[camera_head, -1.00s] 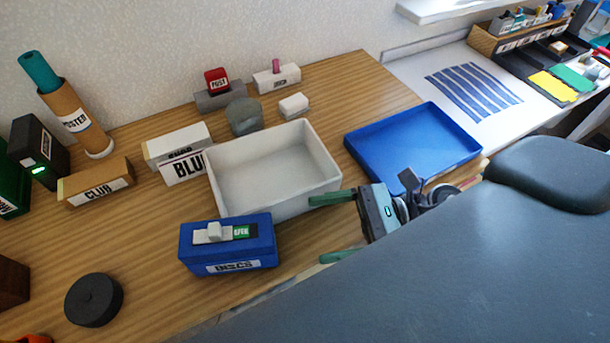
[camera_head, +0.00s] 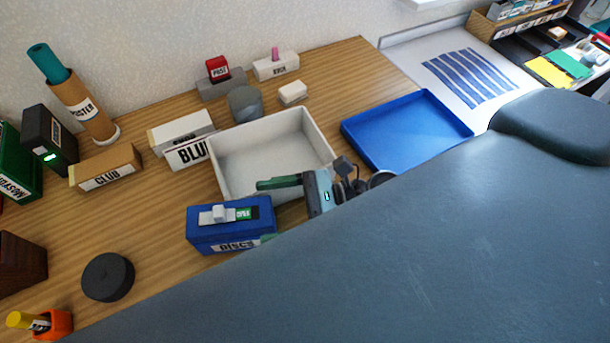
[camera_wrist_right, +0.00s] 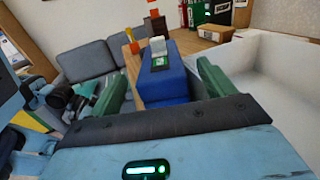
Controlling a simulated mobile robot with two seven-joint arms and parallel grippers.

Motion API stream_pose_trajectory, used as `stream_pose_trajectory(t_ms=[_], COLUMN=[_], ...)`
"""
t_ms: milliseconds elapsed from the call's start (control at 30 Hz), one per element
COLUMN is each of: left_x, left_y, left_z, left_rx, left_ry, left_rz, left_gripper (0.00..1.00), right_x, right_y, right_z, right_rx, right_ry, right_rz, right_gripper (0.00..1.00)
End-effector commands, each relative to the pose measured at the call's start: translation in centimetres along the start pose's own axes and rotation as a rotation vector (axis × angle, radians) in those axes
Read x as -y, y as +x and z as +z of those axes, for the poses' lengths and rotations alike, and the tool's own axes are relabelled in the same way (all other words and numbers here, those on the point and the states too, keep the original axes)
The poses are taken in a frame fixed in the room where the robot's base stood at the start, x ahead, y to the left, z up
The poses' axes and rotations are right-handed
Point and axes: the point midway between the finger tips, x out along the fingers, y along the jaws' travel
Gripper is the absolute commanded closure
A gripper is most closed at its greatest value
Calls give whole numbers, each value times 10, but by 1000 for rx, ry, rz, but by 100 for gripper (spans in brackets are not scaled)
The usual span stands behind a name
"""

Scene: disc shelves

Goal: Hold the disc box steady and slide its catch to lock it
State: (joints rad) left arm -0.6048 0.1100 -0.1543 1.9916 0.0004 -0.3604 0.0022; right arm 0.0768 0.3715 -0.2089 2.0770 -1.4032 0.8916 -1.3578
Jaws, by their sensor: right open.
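The blue disc box (camera_head: 228,237), labelled DISCS, sits on the wooden table in front of a white bin. On its top is a white sliding catch (camera_head: 219,213), with a green label, seemingly OPEN, showing to its right. My right gripper (camera_head: 273,211) is open at the box's right end. One green finger is on the far side, over the bin's near edge; the other is partly hidden at the near side. In the right wrist view the box (camera_wrist_right: 168,82) stands ahead, between the spread fingers, with the catch (camera_wrist_right: 157,45) on top. I cannot tell whether they touch it.
The white bin (camera_head: 322,135) stands close behind the box. A blue tray (camera_head: 440,107) is at the right. A black round disc (camera_head: 108,277) and an orange holder (camera_head: 55,324) lie front left.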

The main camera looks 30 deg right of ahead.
Motion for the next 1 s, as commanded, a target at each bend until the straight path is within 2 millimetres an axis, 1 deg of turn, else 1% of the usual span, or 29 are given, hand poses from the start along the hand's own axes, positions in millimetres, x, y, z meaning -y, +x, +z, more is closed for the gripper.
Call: stream_pose_trajectory(t_ms=[33, 100, 300, 667, 1000], left_x=[1, 2, 3, 3, 3], left_y=[-1, -2, -4, -5, -5], left_z=[-6, -8, -14, -13, -13], left_rx=[-9, -12, -23, -20, -21], left_ry=[3, 5, 8, 9, 8], left_rz=[-1, -2, -4, -4, -4], left_gripper=[27, 27, 27, 27, 27], right_x=[1, 0, 0, 0, 0], right_y=[8, 17, 32, 36, 35], right_z=[4, 4, 1, -1, 0], right_rx=[4, 3, 1, -1, -1], right_ry=[-4, -3, -1, 1, 1], right_rz=[0, 0, -1, 0, 0], right_gripper=[18, 18, 18, 18, 63])
